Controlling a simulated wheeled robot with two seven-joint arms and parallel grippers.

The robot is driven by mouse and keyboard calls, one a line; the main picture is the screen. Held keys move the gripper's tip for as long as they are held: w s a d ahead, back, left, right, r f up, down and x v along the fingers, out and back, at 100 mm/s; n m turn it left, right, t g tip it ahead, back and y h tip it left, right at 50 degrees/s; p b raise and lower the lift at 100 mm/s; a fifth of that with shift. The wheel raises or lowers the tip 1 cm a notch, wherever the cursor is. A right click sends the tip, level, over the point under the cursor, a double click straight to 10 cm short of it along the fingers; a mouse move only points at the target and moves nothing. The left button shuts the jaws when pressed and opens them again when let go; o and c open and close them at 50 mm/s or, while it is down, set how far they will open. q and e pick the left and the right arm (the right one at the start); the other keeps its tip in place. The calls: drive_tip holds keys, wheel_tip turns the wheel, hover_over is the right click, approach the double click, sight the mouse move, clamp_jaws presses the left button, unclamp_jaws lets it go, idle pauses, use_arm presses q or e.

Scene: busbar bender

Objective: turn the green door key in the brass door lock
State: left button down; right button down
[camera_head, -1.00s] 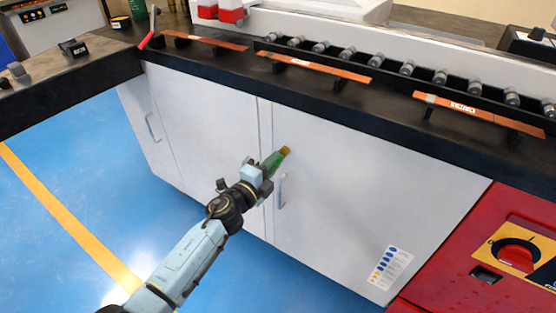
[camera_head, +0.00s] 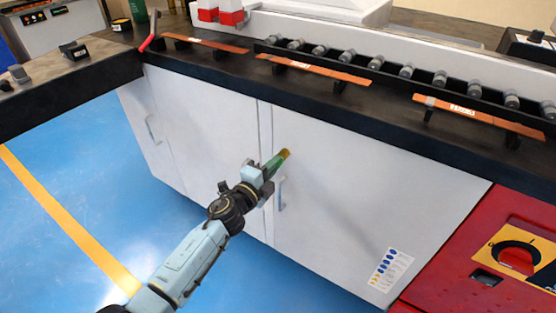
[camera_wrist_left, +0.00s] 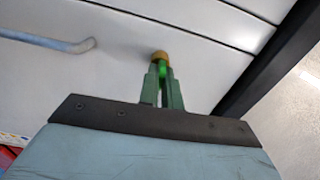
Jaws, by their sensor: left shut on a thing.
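The brass door lock (camera_head: 285,153) sits on the white cabinet door, above and right of the door handle. The green door key (camera_wrist_left: 162,70) shows as a bright green bit between my fingertips, right against the brass lock (camera_wrist_left: 160,56) in the left wrist view. My left gripper (camera_head: 272,165) is shut on the key, with its green fingers pointing at the lock. How deep the key sits in the lock, and its turn angle, are hidden by the fingers. My right gripper is in neither view.
A grey bar handle (camera_head: 281,194) sticks out of the door beside my left gripper; it also shows in the left wrist view (camera_wrist_left: 50,40). The black worktop (camera_head: 330,110) overhangs above. A red cabinet with a rotary switch (camera_head: 514,256) stands at the right. Blue floor is clear.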

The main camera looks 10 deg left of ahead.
use_arm(q)
drive_tip(key=n+p, duration=0.1)
drive_tip(key=n, duration=0.4)
drive_tip(key=shift+p, duration=0.35)
